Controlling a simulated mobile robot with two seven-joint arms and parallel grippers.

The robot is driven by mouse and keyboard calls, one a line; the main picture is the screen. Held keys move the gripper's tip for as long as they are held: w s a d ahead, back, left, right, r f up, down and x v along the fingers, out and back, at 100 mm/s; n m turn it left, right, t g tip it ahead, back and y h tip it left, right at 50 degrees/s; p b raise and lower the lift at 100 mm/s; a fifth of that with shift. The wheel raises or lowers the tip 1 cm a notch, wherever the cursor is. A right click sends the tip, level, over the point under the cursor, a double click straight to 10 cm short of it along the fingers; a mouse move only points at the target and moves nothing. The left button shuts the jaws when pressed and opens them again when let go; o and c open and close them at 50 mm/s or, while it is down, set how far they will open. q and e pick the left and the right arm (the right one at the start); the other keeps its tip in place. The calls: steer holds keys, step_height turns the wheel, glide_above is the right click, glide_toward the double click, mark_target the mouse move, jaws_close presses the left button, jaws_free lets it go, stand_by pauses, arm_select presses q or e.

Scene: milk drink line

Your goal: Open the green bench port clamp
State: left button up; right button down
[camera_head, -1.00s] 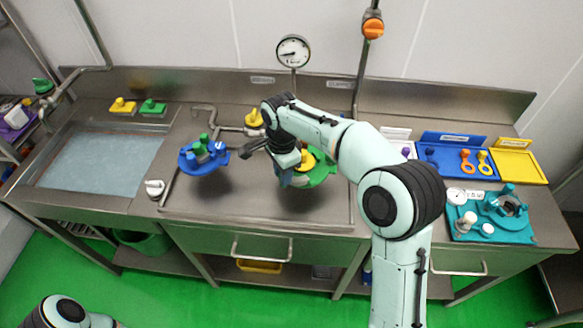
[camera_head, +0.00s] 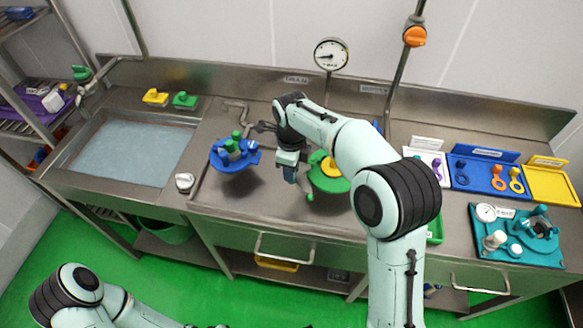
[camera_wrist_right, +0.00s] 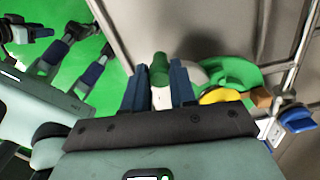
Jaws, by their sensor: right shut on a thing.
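The green bench port clamp (camera_head: 328,182) sits on the steel bench as a round green piece with a yellow part (camera_head: 331,167) on top. In the right wrist view the clamp (camera_wrist_right: 232,72) is right of my fingers. My right gripper (camera_head: 291,176) is at the left side of the clamp. In its wrist view the right gripper (camera_wrist_right: 160,92) is shut on a white handle with a green tip (camera_wrist_right: 160,68).
A blue port piece with green knobs (camera_head: 236,158) is left of my right gripper. A pressure gauge (camera_head: 331,54) stands behind. A sink (camera_head: 125,150) is at left. Trays (camera_head: 487,175) and a teal board (camera_head: 520,258) are at right.

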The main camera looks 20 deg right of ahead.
arm_select(q)
steer(key=shift+w+a, duration=0.1)
steer(key=shift+w, duration=0.1)
arm_select(e)
steer(key=shift+w+a+m, duration=0.1)
steer(key=shift+w+m, duration=0.15)
steer(key=shift+m, duration=0.05)
steer(key=c, duration=0.9)
jaws_free()
arm_select(q)
steer(key=w+r+p, duration=0.2)
steer(key=w+r, duration=0.1)
arm_select(e)
step_height(320, 180, up, 14)
steer(key=shift+f, duration=0.25)
steer(key=shift+f, duration=0.1)
